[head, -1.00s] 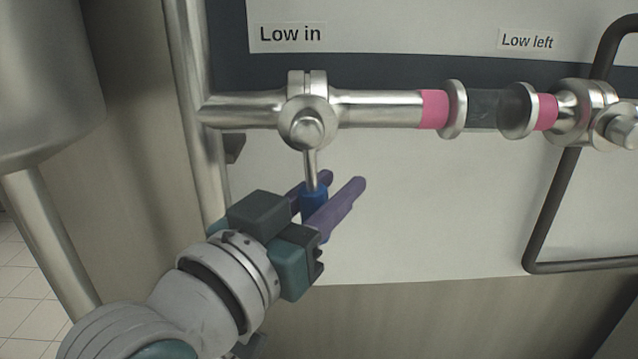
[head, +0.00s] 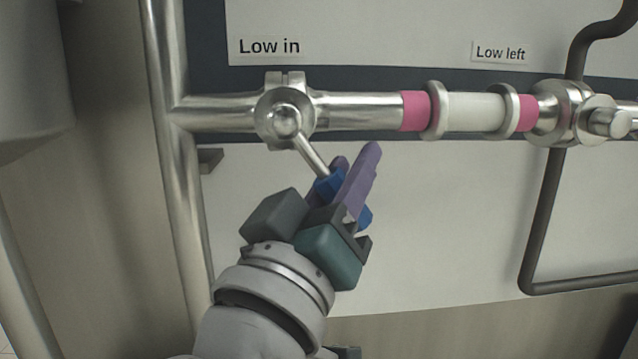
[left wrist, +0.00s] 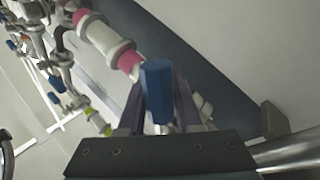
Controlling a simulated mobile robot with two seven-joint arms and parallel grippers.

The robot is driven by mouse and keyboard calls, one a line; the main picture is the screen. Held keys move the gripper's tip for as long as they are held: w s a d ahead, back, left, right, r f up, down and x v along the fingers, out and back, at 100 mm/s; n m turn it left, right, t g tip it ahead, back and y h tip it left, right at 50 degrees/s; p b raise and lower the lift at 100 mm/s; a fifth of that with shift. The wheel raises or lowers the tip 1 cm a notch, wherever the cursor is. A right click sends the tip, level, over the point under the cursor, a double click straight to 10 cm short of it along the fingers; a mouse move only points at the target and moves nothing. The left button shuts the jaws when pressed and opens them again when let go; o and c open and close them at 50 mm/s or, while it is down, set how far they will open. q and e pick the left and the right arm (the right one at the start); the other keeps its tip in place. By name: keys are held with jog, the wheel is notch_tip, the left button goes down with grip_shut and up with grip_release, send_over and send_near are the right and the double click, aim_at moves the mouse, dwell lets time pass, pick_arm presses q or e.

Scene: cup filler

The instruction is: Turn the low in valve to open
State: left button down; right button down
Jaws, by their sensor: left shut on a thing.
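The low in valve (head: 285,119) sits on the steel pipe under the "Low in" label (head: 269,46). Its thin steel lever (head: 311,156) points down and to the right and ends in a blue handle (head: 328,186). My left gripper (head: 352,172), with purple fingers, is shut on the blue handle. The blue handle also shows between the fingers in the left wrist view (left wrist: 157,88). The sight tube (head: 475,111) to the right of the valve looks filled with white. My right gripper is not in view.
The low left valve (head: 562,112) is further right on the same pipe, under the "Low left" label (head: 501,52). A dark bent tube (head: 540,225) runs down below it. A vertical steel pipe (head: 172,170) stands left of my gripper.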

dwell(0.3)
pick_arm(q)
jog(key=c, duration=0.6)
grip_release()
jog(key=p+v, duration=0.1)
jog(key=v, duration=0.9)
jog(key=shift+p, duration=0.3)
jog(key=shift+d, duration=0.1)
